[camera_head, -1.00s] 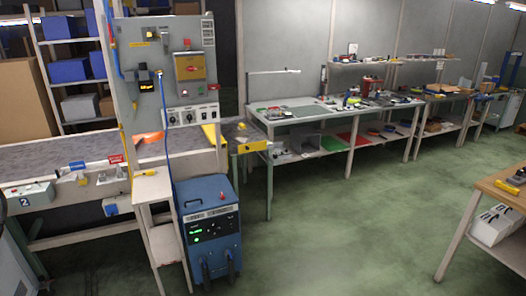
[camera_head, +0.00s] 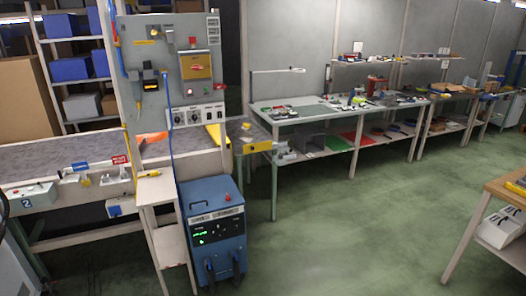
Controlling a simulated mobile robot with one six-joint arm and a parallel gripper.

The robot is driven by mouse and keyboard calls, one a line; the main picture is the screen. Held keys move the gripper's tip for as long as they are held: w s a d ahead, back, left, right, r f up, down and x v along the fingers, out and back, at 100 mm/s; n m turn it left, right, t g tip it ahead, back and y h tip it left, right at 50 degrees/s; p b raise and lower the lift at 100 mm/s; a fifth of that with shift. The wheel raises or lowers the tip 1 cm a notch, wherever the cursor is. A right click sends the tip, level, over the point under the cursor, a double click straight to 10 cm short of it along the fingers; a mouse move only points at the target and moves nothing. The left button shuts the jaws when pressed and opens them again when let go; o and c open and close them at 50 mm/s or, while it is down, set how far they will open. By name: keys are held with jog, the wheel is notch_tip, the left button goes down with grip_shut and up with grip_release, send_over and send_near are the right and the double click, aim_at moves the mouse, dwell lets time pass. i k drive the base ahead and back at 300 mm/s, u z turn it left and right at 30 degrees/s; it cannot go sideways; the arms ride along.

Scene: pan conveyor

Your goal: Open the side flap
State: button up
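A grey upright panel (camera_head: 157,84) stands at the left over the conveyor (camera_head: 60,152). I cannot tell which of these is the side flap. My gripper is not in view.
A blue machine (camera_head: 211,230) on the floor stands in front of the panel, with a blue cable running up to it. A small white stand (camera_head: 156,190) is beside it. Workbenches (camera_head: 300,112) line the back wall. A wooden table (camera_head: 490,190) is at right. The green floor between is clear.

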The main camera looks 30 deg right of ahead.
aim_at(263, 146)
jog(key=u, duration=0.05)
jog(key=i, duration=1)
jog(key=z, duration=0.05)
